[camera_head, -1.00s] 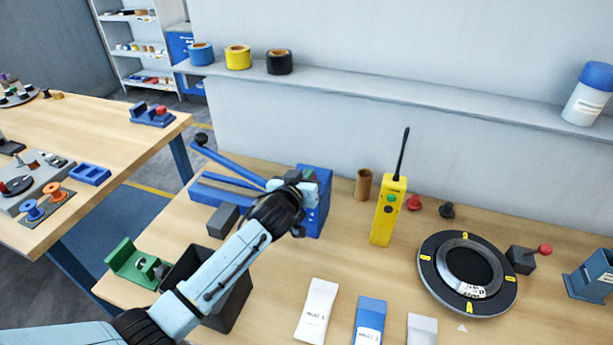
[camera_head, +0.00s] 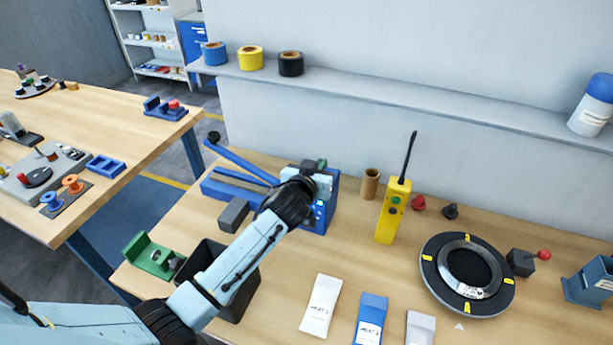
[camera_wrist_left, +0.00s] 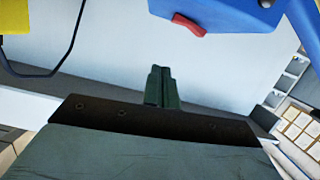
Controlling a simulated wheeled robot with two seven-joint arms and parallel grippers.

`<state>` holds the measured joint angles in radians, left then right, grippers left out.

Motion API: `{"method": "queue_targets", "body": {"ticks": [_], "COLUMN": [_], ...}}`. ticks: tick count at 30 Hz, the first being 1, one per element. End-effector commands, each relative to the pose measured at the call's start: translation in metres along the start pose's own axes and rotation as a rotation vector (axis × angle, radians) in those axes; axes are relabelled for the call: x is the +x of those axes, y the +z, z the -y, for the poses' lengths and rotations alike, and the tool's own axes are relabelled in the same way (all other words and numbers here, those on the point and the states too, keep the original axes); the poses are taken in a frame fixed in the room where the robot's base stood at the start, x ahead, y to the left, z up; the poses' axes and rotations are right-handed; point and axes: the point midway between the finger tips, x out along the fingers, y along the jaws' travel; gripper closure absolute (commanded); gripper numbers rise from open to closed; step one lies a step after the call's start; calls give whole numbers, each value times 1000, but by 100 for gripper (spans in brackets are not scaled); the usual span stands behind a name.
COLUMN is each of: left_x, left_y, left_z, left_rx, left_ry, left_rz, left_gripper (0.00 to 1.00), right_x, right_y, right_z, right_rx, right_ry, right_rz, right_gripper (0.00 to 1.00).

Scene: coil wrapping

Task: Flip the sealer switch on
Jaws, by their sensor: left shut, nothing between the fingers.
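The blue sealer (camera_head: 323,219) stands at the back left of the bench, with its long lever arm raised toward the left. Small pale spots show on its front face. In the left wrist view the sealer's blue body (camera_wrist_left: 235,14) is at the top edge, with a red rocker switch (camera_wrist_left: 189,24) on it. My left gripper (camera_head: 317,167) is over the right end of the sealer in the head view. In the left wrist view its dark green fingers (camera_wrist_left: 162,86) are shut and empty. They appear apart from the switch. Which way the switch is set is unclear. My right gripper is not in view.
A yellow handheld unit (camera_head: 393,212) and a brown tube (camera_head: 370,184) stand right of the sealer. A black bin (camera_head: 239,296) and green fixture (camera_head: 150,257) are at front left. A round dial plate (camera_head: 430,275) is at right. The shelf (camera_head: 420,98) runs behind.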

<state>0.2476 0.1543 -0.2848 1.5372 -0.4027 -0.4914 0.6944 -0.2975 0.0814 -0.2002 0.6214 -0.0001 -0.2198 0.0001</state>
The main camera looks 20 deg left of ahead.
Motion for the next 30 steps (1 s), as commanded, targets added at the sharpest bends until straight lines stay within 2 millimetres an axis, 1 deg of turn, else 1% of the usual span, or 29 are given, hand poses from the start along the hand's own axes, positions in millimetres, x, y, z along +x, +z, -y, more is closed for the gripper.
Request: {"method": "queue_targets", "body": {"ticks": [1,9,15,21,30], "left_x": [-11,-58,-85,-97,-98], "left_y": [4,6,5,4,4], "left_z": [0,-3,-4,-4,-5], "left_rx": [0,-1,0,0,0], "left_ry": [1,1,1,0,0], "left_rz": [3,3,2,2,2], "left_gripper": [100,100,100,100,100], "right_x": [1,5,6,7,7], "right_y": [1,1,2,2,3], "right_z": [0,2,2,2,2], "right_rx": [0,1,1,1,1], "right_ry": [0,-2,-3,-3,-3], "right_rz": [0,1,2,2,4], "right_gripper": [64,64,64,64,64]}}
